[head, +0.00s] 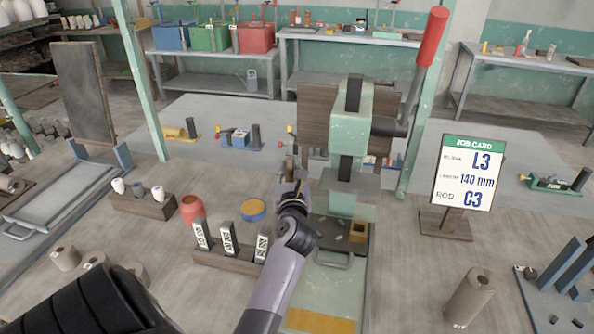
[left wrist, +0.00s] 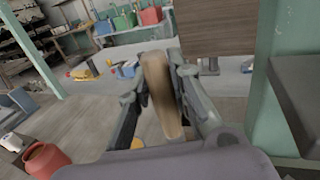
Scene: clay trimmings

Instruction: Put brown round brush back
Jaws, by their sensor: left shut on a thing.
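My left gripper (head: 291,182) is in the middle of the head view, just left of the green press. In the left wrist view, the left gripper (left wrist: 160,88) is shut on the brown round brush (left wrist: 159,90), whose tan, elongated body stands upright between the fingers. Its bristles cannot be made out. The brush is held above the table. A red-orange pot (head: 192,211) stands on the table to the left of the gripper, and it also shows in the left wrist view (left wrist: 46,161). My right gripper is not in view.
The green press (head: 351,135) with a red-handled lever stands close right of the gripper. A wooden block with labelled slots (head: 226,262), a yellow-topped blue round dish (head: 252,210) and a job card (head: 467,172) are nearby. Clay cylinders (head: 469,298) stand at the front.

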